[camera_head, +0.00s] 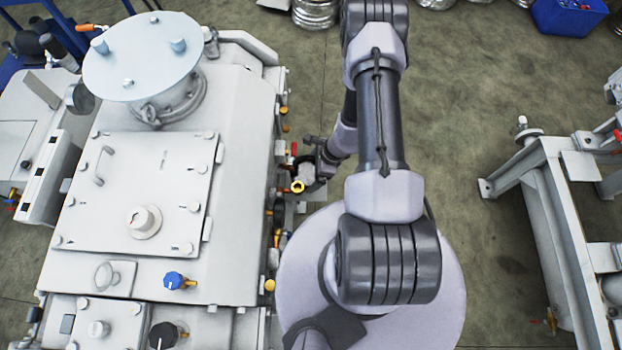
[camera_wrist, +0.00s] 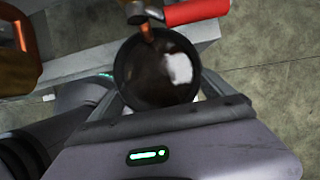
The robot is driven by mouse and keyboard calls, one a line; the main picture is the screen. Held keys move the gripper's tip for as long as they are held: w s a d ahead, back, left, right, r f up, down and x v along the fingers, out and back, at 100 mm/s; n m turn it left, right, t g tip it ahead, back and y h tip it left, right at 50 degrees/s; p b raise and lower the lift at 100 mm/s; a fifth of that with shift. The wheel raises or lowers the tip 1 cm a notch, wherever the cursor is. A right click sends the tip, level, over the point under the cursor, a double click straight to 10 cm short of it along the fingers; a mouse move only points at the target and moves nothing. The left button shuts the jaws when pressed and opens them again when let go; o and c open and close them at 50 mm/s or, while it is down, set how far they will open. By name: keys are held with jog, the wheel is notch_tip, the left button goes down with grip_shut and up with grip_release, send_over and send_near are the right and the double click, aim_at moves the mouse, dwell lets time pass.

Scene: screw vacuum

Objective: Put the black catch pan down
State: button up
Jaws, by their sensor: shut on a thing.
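The black catch pan (camera_wrist: 150,78) is a round dark bowl in the wrist view, with a bright pale patch inside it. My gripper (camera_wrist: 160,88) is shut on the pan, with its fingers at the pan's sides. A brass-coloured spout (camera_wrist: 147,32) reaches over the pan's far rim. In the head view my gripper (camera_head: 318,160) is close beside the right side of the white machine (camera_head: 240,130). The pan is small and partly hidden there, and I cannot tell whether anything supports it from below.
A red valve handle (camera_wrist: 195,11) is just beyond the pan. Valves and fittings line the machine's side. A grey metal frame (camera_head: 545,190) stands at the right, and a blue crate (camera_head: 568,17) at the back right. The concrete floor (camera_head: 460,110) between is clear.

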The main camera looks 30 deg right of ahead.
aim_at(313, 176)
notch_tip(313, 176, down, 6)
jog(key=b, duration=0.3)
jog(key=shift+r, duration=0.25)
jog(key=shift+w+a, duration=0.1)
jog(key=shift+a, duration=0.1)
jog(key=shift+r, duration=0.15)
jog(key=o, duration=1.4)
